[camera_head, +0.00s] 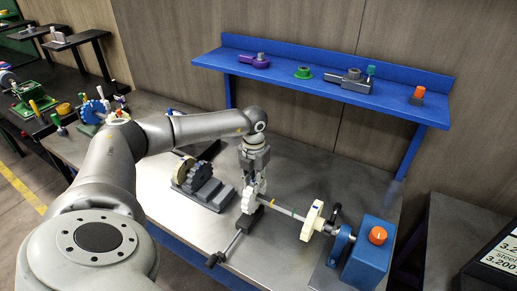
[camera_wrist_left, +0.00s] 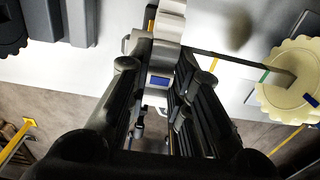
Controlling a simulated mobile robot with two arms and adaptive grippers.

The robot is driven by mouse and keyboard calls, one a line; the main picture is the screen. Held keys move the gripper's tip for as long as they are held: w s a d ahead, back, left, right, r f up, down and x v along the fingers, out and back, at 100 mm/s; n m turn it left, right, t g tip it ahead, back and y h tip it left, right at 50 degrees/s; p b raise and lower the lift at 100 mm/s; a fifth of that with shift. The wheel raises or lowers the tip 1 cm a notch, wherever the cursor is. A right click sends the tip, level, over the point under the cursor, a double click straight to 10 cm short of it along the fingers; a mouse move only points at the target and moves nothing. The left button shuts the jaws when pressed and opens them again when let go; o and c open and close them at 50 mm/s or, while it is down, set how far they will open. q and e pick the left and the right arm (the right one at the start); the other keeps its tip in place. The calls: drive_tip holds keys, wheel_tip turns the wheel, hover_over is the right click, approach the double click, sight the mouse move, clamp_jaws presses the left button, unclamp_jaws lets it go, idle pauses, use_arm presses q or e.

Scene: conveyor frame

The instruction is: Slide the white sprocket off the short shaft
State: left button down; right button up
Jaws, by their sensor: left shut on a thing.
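The white sprocket (camera_head: 249,200) is at the left end of the thin shaft (camera_head: 284,211); it also shows in the left wrist view (camera_wrist_left: 171,22). I cannot tell whether it is still around the shaft or just off its end. My left gripper (camera_head: 261,187) points down from above and is shut on the white sprocket, its fingers on either side of it. The shaft carries yellow and green bands. A cream sprocket (camera_head: 312,220) sits farther right on it; it also shows in the left wrist view (camera_wrist_left: 290,82). My right gripper is not in view.
A blue drive box (camera_head: 368,252) with an orange knob stands right of the shaft. A grey stepped rack (camera_head: 204,190) holding dark and pale gears stands left of the gripper. A handled rod (camera_head: 232,246) lies in front. A blue shelf (camera_head: 320,84) with parts hangs behind.

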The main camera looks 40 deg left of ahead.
use_arm(q)
drive_tip(key=s+a+b, duration=0.1)
drive_tip(key=a, duration=0.5)
drive_tip(key=shift+s+a, duration=0.3)
idle(0.6)
drive_tip(key=shift+r, duration=0.15)
wheel_tip(320, 180, up, 7)
drive_tip(key=p, duration=0.5)
idle(0.4)
